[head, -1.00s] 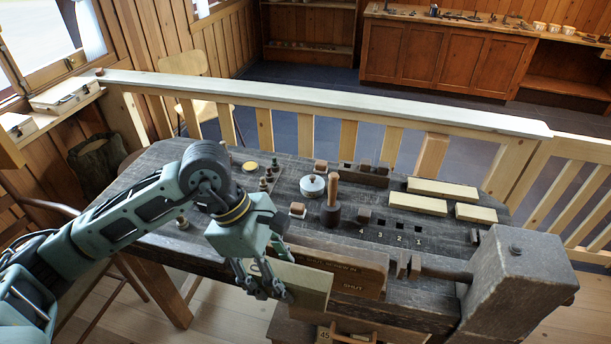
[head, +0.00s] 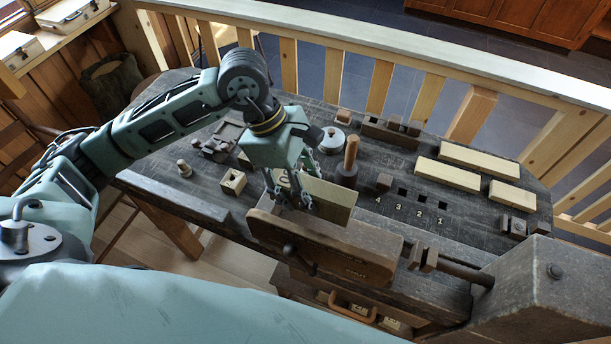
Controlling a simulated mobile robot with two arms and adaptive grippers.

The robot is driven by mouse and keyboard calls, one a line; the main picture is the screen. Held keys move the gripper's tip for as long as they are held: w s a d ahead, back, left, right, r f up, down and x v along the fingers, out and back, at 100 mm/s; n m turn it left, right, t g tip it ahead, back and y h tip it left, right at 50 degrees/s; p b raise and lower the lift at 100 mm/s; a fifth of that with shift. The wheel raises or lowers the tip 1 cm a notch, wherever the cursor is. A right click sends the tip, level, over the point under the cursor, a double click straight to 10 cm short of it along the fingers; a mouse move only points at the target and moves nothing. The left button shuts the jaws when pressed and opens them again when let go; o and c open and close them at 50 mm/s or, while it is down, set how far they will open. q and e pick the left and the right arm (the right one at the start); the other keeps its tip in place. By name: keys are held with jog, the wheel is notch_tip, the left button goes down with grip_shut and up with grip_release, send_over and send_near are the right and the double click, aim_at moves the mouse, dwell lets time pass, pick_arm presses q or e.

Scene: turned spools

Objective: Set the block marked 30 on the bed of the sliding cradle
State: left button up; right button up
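My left gripper (head: 291,202) points down over the front of the dark bench and is shut on a pale wooden block (head: 332,198). A dark mark shows on the block's left part beside the fingers, but I cannot read it. The block is just above or behind the brown front vice jaw (head: 330,248); I cannot tell whether they touch. I cannot pick out the sliding cradle with certainty. Three other pale blocks lie flat at the bench's right: a long one (head: 480,161), another (head: 447,174) and a shorter one (head: 505,194). My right gripper is not in view.
A dark mallet with an upright handle (head: 351,153) stands behind the held block, near a round pale lidded pot (head: 332,140). A big grey post (head: 545,290) stands at front right. A railing (head: 400,58) runs behind.

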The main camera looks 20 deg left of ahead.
pick_arm(q)
jog(key=shift+w+f+b, duration=0.15)
jog(key=shift+w+f, duration=0.05)
jog(key=shift+f, duration=0.3)
jog(key=shift+w+f+b, duration=0.15)
jog(key=shift+w+f, duration=0.05)
jog(key=shift+f, duration=0.25)
jog(key=shift+s+f+b, duration=0.25)
jog(key=shift+f+b, duration=0.3)
jog(key=shift+f, duration=0.7)
jog(key=shift+w+f+b, duration=0.15)
jog(key=shift+f+b, duration=0.4)
jog(key=shift+f, duration=0.85)
notch_tip(320, 180, down, 5)
jog(key=b, duration=0.5)
jog(key=shift+f+b, duration=0.15)
jog(key=shift+b, duration=0.25)
jog(key=shift+b, duration=0.4)
jog(key=o, duration=1.3)
jog(key=shift+o, duration=0.9)
jog(key=shift+f, duration=0.1)
